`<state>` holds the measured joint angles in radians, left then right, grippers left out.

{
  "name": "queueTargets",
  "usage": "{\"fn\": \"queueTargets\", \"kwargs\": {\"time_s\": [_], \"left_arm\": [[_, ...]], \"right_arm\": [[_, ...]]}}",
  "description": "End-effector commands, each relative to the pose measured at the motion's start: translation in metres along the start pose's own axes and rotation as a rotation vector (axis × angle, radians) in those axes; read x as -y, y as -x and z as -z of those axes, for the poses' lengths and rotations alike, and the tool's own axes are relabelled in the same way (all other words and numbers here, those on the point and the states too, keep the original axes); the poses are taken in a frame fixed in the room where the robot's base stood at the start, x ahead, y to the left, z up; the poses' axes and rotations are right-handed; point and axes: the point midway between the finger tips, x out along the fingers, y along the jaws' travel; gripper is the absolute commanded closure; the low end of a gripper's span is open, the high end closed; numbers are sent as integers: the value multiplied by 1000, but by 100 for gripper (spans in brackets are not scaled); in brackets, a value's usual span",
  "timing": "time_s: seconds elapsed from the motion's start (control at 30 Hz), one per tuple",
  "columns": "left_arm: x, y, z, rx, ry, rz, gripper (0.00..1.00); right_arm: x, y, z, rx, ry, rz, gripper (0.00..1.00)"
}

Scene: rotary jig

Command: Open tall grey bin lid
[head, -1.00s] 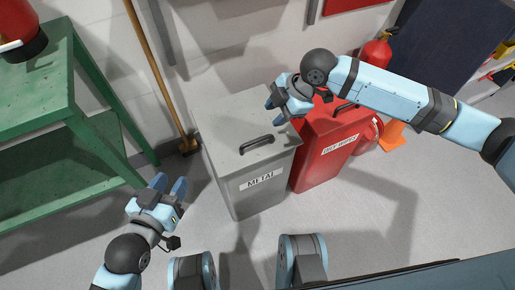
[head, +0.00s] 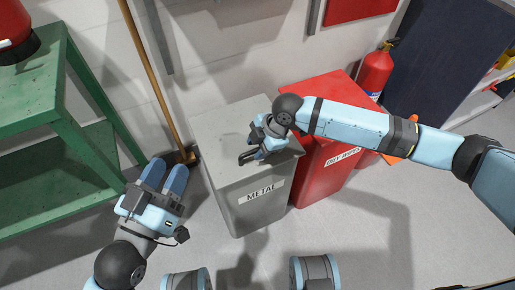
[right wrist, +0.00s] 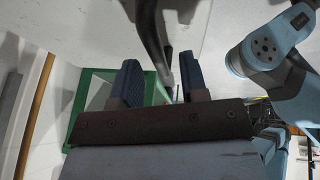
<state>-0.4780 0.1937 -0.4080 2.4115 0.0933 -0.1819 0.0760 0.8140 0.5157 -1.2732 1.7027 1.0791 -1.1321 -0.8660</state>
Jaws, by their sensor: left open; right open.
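The tall grey bin (head: 238,215), labelled METAL, stands on the floor in the middle of the head view. Its flat grey lid (head: 213,128) is shut and carries a black bar handle (head: 246,158). My right gripper (head: 254,143) is open, right at the handle and partly covering it. In the right wrist view the dark handle (right wrist: 153,38) runs between the lines of the two spread fingers of my right gripper (right wrist: 160,76); I cannot tell whether they touch it. My left gripper (head: 166,170) is open and empty, left of the bin.
A red bin (head: 318,175) stands close on the grey bin's right, with a fire extinguisher (head: 375,70) behind it. A green metal table (head: 85,105) is at the left. A wooden broom handle (head: 147,65) leans on the wall behind.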

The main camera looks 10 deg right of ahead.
Motion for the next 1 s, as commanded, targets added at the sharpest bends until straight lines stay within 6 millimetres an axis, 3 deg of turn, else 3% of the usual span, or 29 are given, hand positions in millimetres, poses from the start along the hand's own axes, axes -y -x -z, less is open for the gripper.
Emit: {"fn": "queueTargets", "kwargs": {"time_s": [0.33, 0.5, 0.87, 1.0], "left_arm": [[-1, 0, 3, -14, 2, -5, 57], [-1, 0, 3, -14, 2, -5, 57], [0, -1, 5, 17, -9, 4, 57], [16, 8, -27, 179, -22, 68, 57]], "right_arm": [[0, -4, 0, 0, 0, -1, 60], [0, -4, 0, 0, 0, -1, 99], [-3, 4, 3, 0, -7, 16, 100], [-10, 16, 9, -1, -23, 54, 100]]}}
